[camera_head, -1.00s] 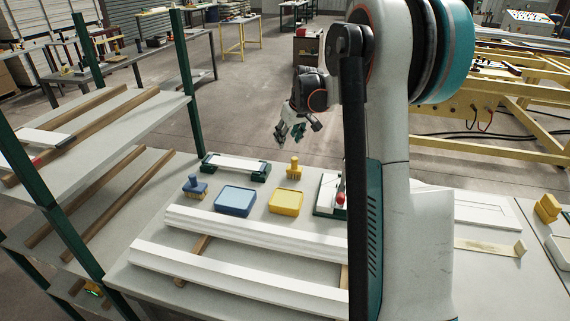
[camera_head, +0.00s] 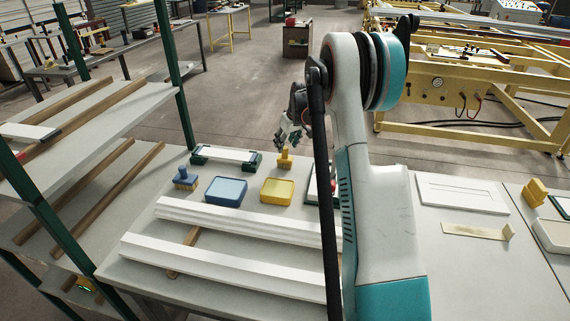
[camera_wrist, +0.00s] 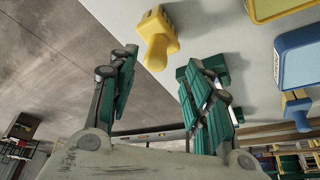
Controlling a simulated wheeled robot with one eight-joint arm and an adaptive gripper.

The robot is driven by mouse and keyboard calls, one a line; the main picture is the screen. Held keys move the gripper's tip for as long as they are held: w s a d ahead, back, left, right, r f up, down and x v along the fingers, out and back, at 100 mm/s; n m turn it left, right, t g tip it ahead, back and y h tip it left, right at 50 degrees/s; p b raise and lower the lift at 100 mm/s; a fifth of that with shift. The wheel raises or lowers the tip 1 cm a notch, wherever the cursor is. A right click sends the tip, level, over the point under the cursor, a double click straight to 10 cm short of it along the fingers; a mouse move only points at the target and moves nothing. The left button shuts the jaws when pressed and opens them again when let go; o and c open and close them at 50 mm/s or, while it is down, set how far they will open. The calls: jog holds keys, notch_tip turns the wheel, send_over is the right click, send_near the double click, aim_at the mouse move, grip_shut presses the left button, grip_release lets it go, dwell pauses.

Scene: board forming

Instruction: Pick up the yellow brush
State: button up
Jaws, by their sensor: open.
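The yellow brush (camera_head: 285,159) stands upright on the pale table, behind the yellow tray. My gripper (camera_head: 289,133) is just above and behind it in the head view, partly hidden by my arm. In the wrist view the yellow brush (camera_wrist: 157,38) lies beyond the fingertips, roughly between them in the picture. The green fingers of my gripper (camera_wrist: 160,75) are spread, with nothing held between them.
A yellow tray (camera_head: 262,191) and a blue tray (camera_head: 226,190) lie in front of the brush. A blue brush (camera_head: 185,180) stands left. White boards (camera_head: 215,264) rest at the front. A green-ended fixture (camera_head: 225,155) sits close behind left. A shelf rack is at left.

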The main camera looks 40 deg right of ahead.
aim_at(285, 147)
jog(key=x, duration=0.1)
jog(key=b+x, duration=0.1)
jog(key=x, duration=0.3)
jog(key=shift+d+b, duration=0.3)
jog(key=shift+c, duration=0.6)
grip_shut()
